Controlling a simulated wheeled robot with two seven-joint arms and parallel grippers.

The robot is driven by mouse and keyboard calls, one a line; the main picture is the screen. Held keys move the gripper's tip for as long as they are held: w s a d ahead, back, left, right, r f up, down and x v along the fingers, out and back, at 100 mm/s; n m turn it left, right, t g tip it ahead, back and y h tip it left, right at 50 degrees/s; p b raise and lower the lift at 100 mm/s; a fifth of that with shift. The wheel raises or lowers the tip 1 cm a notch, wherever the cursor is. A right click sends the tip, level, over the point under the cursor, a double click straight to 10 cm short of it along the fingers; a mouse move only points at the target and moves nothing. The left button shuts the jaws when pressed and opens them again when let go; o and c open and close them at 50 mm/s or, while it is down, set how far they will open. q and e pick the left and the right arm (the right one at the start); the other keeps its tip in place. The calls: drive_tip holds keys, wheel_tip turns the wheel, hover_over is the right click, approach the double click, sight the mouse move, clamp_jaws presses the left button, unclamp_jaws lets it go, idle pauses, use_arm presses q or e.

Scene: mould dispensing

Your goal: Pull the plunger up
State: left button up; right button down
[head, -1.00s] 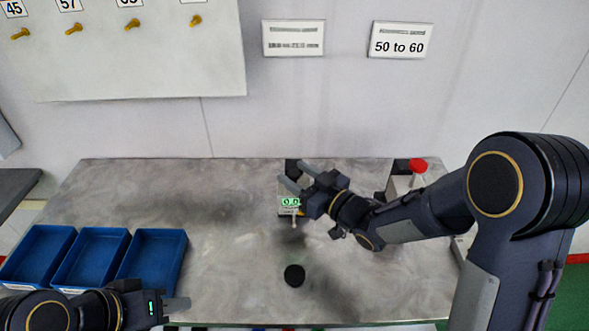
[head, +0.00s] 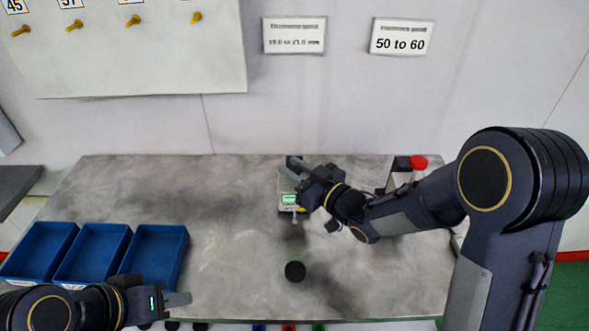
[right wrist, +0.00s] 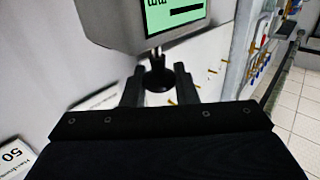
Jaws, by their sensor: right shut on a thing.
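The digital gauge (head: 284,210) stands at the back middle of the table, its green display lit. In the right wrist view, the gauge body (right wrist: 118,28) fills the top, with its display appearing upside down. The plunger's dark round knob (right wrist: 158,80) sits between the fingers of my right gripper (right wrist: 158,92). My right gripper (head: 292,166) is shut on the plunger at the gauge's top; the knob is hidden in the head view. My left gripper (head: 178,300) is low at the front left, away from the gauge; its finger gap is unclear.
A black round piece (head: 295,271) lies on the table (head: 215,260) in front of the gauge. Blue bins (head: 156,255) stand at the left. A device with a red button (head: 418,162) stands behind my right arm. The table's middle left is clear.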

wheel_tip(320, 180, up, 3)
drive_tip(key=shift+r, duration=0.1)
drive_tip(key=c, duration=1.2)
unclamp_jaws()
drive_tip(key=shift+o, duration=0.2)
drive_tip(key=b+v, duration=0.1)
drive_tip(key=v, duration=0.6)
drive_tip(key=shift+s+d, duration=0.3)
